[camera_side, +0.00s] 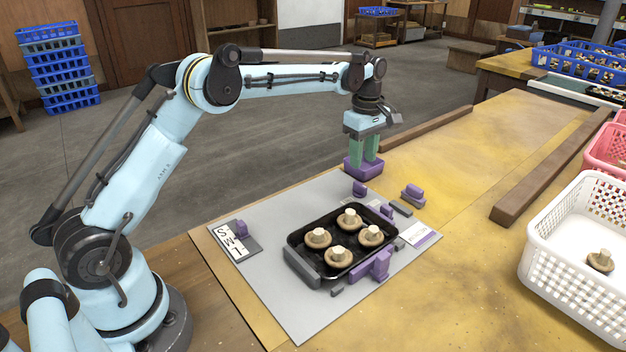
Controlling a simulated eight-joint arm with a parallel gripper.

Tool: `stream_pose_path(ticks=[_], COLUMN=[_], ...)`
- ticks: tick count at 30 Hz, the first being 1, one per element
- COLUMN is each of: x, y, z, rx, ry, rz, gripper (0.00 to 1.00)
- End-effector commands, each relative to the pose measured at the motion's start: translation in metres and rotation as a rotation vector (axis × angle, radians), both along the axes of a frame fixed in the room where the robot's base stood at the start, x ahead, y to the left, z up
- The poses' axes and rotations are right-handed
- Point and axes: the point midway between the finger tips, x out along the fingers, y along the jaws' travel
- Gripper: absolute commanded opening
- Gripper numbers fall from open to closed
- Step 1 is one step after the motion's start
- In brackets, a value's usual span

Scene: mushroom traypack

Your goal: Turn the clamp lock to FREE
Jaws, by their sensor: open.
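A black tray (293,240) holding several mushrooms lies on a grey board on the table. A purple clamp-like block (381,264) stands at the tray's near right side. A small purple knob (240,228) sits on a grey plate with a white lettered label (230,241) at the board's left; the letters look like SET. Another white label (416,234) with a purple strip lies at the right, its text too small to read. I cannot tell which purple part is the clamp lock. My gripper (365,162) is open beyond the tray, its green fingers pointing down at a purple block (363,172); contact is unclear.
Small purple parts (412,194) stand beyond the tray. A white basket (543,245) with a mushroom and a pink basket (606,150) are at the right. Wooden rails (540,180) lie on the table. The board's near part is clear.

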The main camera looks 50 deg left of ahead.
Motion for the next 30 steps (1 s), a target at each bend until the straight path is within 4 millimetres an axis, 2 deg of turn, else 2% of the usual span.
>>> stream_pose_path(ticks=[6,12,24,26,30], x=[0.000,0.000,0.000,0.000,0.000], y=[0.000,0.000,0.000,0.000,0.000], z=[-0.041,-0.065,-0.072,-0.072,-0.072], rx=[0.000,0.000,0.000,0.000,0.000], ry=[0.000,-0.001,-0.001,-0.001,-0.001], rz=[-0.001,-0.001,-0.002,-0.002,-0.002], gripper=[0.40,0.40,0.40,0.34,0.13])
